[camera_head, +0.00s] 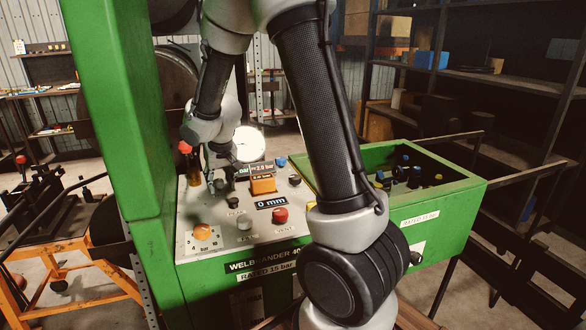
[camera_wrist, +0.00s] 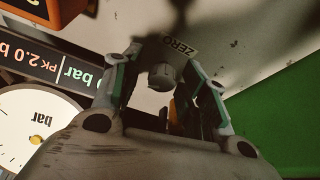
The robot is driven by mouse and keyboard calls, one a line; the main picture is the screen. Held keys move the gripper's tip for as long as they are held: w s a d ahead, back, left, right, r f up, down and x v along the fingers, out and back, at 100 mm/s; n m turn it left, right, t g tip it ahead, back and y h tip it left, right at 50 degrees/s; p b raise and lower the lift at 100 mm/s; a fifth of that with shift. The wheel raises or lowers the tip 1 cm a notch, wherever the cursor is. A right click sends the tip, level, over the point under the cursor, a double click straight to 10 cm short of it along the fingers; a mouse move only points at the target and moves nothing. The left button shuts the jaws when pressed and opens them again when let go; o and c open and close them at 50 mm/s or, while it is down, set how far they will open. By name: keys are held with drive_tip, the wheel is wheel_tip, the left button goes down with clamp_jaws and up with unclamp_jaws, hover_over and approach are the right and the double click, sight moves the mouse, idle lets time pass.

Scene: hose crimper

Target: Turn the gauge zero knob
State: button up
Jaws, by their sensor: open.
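In the head view my gripper (camera_head: 210,174) is over the back left of the panel, and I cannot make out the knob clearly there. The round white pressure gauge (camera_head: 248,143) stands just right of my gripper; it also shows in the wrist view (camera_wrist: 32,125).
A red-topped lever (camera_head: 185,148) stands close left of my gripper. An orange display box (camera_head: 262,185), a red button (camera_head: 280,215) and an orange selector knob (camera_head: 202,231) sit on the panel. A green machine column (camera_head: 115,110) rises on the left.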

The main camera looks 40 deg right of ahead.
sight(228, 192)
drive_tip(key=shift+w+n+y, duration=0.4)
drive_tip(key=shift+w+n, duration=0.2)
drive_tip(key=shift+n, duration=0.4)
drive_tip(key=n+y, duration=0.1)
drive_tip(key=n, duration=0.3)
drive_tip(key=shift+n+y, duration=0.4)
drive_tip(key=v, duration=0.8)
drive_tip(key=s+m, duration=0.1)
drive_tip(key=s, duration=0.1)
drive_tip(key=s+f+m+g, duration=0.1)
drive_tip(key=s, duration=0.1)
drive_tip(key=s+g, duration=0.1)
drive_tip(key=s, duration=0.1)
drive_tip(key=shift+s+d+f+m, duration=0.25)
drive_tip(key=shift+s+m, duration=0.05)
drive_tip(key=shift+m, duration=0.1)
drive_tip(key=s+d+r+m+h, duration=0.1)
drive_tip(key=s+r, duration=0.2)
drive_tip(key=s, duration=0.7)
drive_tip(key=s+d+r+m+h, duration=0.1)
drive_tip(key=s+r, duration=0.3)
drive_tip(key=s, duration=0.6)
drive_tip(key=shift+d+r+m, duration=0.25)
drive_tip(key=shift+d+m, duration=0.15)
drive_tip(key=shift+d, duration=0.3)
drive_tip(key=shift+s, duration=0.2)
drive_tip(key=shift+s+d+r+t, duration=0.1)
drive_tip(key=shift+s+r+t, duration=0.9)
drive_tip(key=shift+r, duration=0.3)
drive_tip(key=shift+o, duration=0.2)
